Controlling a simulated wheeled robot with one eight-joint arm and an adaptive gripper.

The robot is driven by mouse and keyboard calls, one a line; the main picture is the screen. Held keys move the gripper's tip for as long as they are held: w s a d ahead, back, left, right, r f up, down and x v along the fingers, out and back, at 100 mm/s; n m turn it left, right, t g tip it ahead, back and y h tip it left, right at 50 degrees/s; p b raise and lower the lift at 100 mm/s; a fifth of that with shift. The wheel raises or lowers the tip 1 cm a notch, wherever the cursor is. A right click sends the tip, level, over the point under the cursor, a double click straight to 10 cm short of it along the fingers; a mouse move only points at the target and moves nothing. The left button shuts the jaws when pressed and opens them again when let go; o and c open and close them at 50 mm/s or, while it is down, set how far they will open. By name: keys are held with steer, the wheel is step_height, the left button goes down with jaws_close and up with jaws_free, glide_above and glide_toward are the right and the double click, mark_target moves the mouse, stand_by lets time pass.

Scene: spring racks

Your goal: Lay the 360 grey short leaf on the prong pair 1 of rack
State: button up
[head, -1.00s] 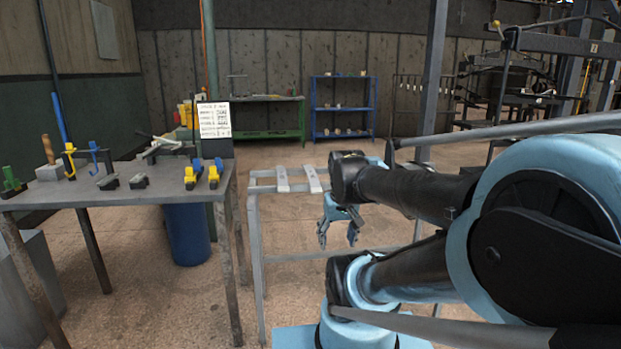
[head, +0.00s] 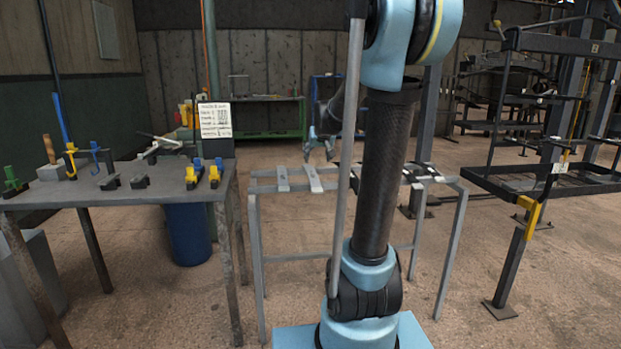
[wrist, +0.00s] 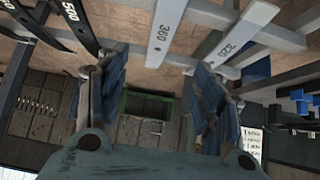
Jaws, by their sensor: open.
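The grey short leaf marked 360 (wrist: 163,35) lies flat across the rails of a grey stand; in the head view it is the right of two pale leaves (head: 313,179). My gripper (head: 320,157) is above and behind that leaf's far end in the head view. In the wrist view my gripper (wrist: 155,68) is open and empty, with the 360 leaf beyond and above the gap between its fingers. A dark rack frame (head: 535,192) stands at the right of the head view. I cannot tell which of its prongs are pair 1.
A grey leaf marked 320 (wrist: 235,42) lies beside the 360 leaf. Dark leaves, one marked 500 (wrist: 72,12), lie farther along the stand (head: 262,190). A table (head: 110,190) with clamps and a sign (head: 214,120) is at left. A yellow-marked post (head: 532,218) stands before the rack.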

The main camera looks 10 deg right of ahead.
steer(key=w, duration=0.2)
glide_toward(311, 172)
steer(key=x, duration=0.4)
steer(key=shift+d+f, duration=0.1)
steer(key=shift+d, duration=0.1)
steer(key=shift+x, duration=2.65)
steer(key=shift+w+a, duration=0.1)
steer(key=shift+w, duration=0.05)
jaws_close()
